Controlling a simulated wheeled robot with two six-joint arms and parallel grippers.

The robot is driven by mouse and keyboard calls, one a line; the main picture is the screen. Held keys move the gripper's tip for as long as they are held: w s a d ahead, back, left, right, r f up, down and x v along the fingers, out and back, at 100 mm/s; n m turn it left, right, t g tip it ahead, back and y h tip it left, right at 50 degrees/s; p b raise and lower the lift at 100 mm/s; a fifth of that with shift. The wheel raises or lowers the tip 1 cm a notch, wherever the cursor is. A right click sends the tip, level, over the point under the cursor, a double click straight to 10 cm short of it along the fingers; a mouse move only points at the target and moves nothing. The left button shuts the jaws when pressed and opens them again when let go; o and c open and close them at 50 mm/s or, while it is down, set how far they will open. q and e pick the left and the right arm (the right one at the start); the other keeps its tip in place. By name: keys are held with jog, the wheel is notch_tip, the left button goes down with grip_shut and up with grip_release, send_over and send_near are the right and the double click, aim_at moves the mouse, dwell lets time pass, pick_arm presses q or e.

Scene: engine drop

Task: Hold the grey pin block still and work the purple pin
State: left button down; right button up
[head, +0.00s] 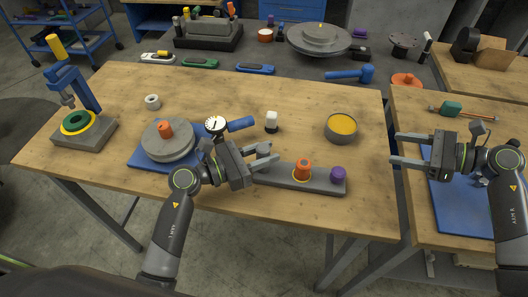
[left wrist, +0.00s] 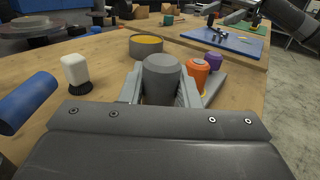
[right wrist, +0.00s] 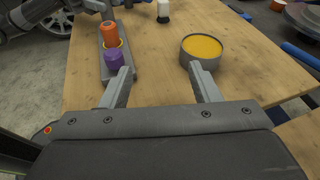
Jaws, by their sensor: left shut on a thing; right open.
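The grey pin block (head: 323,184) is a long low bar on the wooden table in the head view. It carries a grey post at its left end, an orange pin (head: 303,168) with a yellow ring, and the purple pin (head: 338,173) at its right end. My left gripper (head: 263,156) is shut on the grey post (left wrist: 161,75), at the end away from the purple pin. My right gripper (head: 395,149) is open and empty, right of the block and apart from it. In the right wrist view the purple pin (right wrist: 114,57) shows ahead of the left finger.
A tin with yellow contents (head: 341,127) stands behind the block. A white-topped brush (head: 271,121) and a grey disc (head: 168,141) on a blue mat are to the left. Another table with a blue mat (head: 452,198) lies beneath my right arm.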

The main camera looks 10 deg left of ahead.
aim_at(345, 172)
jog(key=s+a+f+g, duration=0.1)
jog(key=s+a+f+n+g, duration=0.1)
jog(key=s, duration=0.1)
jog(key=s+a+f+n+g, duration=0.1)
jog(key=g, duration=0.1)
jog(key=shift+s+a+f, duration=0.1)
jog(key=shift+s+a, duration=0.1)
jog(key=shift+s, duration=0.1)
jog(key=x, duration=0.9)
jog(key=shift+s+a+f, duration=0.1)
jog(key=shift+a+f, duration=0.15)
jog(key=shift+a, duration=0.05)
jog(key=shift+c, duration=0.5)
jog(key=c, duration=0.9)
jog(key=shift+c, duration=0.2)
